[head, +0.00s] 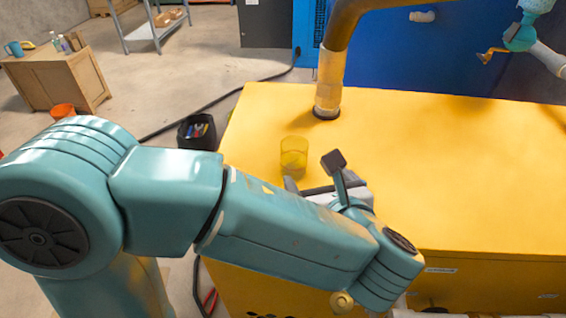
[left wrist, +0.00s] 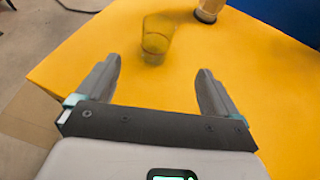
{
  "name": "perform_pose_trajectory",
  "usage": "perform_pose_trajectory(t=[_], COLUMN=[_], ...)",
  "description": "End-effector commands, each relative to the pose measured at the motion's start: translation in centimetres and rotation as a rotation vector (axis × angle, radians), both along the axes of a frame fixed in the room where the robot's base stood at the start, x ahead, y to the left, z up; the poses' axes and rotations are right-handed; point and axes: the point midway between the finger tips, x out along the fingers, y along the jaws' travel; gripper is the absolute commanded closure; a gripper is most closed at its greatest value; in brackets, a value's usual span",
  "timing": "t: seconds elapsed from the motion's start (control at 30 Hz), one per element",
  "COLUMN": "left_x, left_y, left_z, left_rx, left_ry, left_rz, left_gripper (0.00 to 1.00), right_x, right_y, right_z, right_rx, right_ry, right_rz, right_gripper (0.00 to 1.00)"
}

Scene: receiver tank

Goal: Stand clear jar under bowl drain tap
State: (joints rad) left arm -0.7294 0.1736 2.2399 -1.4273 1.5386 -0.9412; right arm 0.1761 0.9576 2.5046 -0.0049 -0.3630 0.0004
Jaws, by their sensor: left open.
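The clear jar (head: 293,157), tinted yellow by what is behind it, stands upright on the yellow tank top (head: 450,170). It also shows in the left wrist view (left wrist: 157,38). My left gripper (head: 303,186) is open and empty, with its fingers pointing toward the jar. In the left wrist view, the gripper (left wrist: 159,68) has the jar just beyond its fingertips, between their lines and apart from them.
A thick brown pipe (head: 330,75) rises from the yellow top behind the jar. A blue panel (head: 430,55) stands at the back. A black bin (head: 197,131) is on the floor left of the tank. The right side of the yellow top is clear.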

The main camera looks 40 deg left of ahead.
Motion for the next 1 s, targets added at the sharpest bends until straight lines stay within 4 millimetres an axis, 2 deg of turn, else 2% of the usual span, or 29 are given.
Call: perform_pose_trajectory(t=[0.43, 0.67, 0.83, 1.0], left_x=[5.7, 6.8, 7.8, 9.0], left_y=[6.2, 7.7, 10.1, 11.5], left_z=[-3.5, -4.2, -5.1, -6.0], left_rx=[0.008, 0.008, 0.007, 0.006], left_ry=[0.008, 0.007, 0.010, 0.007], left_rz=[-0.009, -0.009, -0.003, -0.007], left_gripper=[0.06, 0.06, 0.06, 0.06], right_x=[0.0, 0.0, 0.0, 0.0], right_y=[0.0, 0.0, 0.0, 0.0], right_z=[0.8, 1.0, 2.0, 2.2], right_rx=[0.000, 0.000, 0.000, 0.000], right_ry=[0.000, 0.000, 0.000, 0.000], right_rz=[0.000, 0.000, 0.000, 0.000], right_gripper=[0.57, 0.57, 0.57, 0.57])
